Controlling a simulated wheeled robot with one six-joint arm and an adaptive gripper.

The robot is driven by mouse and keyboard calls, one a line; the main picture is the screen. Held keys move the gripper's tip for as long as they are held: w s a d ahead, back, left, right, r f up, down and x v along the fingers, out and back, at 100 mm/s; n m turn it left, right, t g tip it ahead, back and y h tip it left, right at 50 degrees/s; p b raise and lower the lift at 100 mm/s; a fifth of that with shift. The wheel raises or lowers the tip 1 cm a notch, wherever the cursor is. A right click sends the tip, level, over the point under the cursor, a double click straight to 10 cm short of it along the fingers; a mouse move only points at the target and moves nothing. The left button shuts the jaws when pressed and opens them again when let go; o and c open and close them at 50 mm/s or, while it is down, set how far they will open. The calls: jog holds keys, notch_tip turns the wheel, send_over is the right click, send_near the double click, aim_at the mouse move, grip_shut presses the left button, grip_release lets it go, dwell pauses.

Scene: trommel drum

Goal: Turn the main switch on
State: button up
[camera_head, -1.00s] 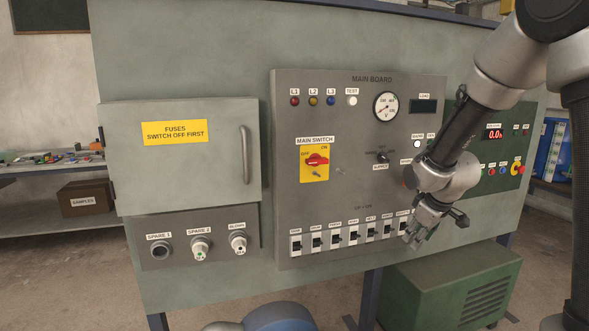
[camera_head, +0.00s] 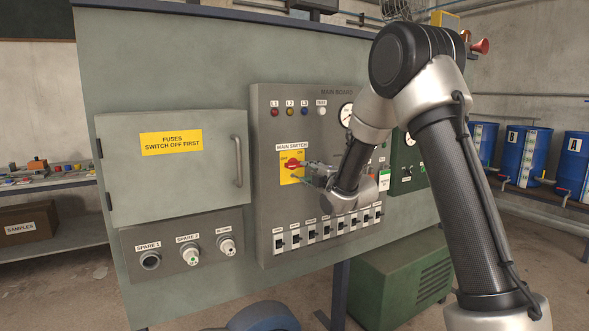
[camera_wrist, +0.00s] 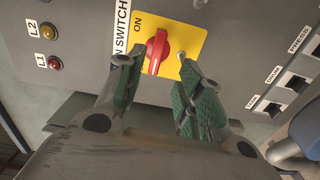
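The main switch is a red rotary knob (camera_head: 292,164) on a yellow plate (camera_head: 288,179) on the grey main board. Its handle lies roughly level in the head view, with ON at the upper right and OFF at the upper left. In the wrist view the knob (camera_wrist: 158,52) stands between my two fingertips. My gripper (camera_wrist: 156,66) is open, one finger on each side of the knob, with gaps showing. Whether the tips reach the knob's depth is unclear. In the head view my gripper (camera_head: 312,174) reaches the plate's right side.
A row of breaker switches (camera_head: 311,236) lies below the main switch. Indicator lamps (camera_head: 290,111) sit above it. The closed fuse box (camera_head: 170,185) with its protruding handle (camera_head: 238,162) is to the left. My arm covers much of the board's right part.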

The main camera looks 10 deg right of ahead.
aim_at(297, 166)
jog(key=shift+n, duration=0.3)
jog(key=x, duration=0.7)
jog(key=shift+w+a+r, duration=0.15)
jog(key=shift+w+r, duration=0.05)
jog(key=shift+w, duration=0.2)
grip_shut()
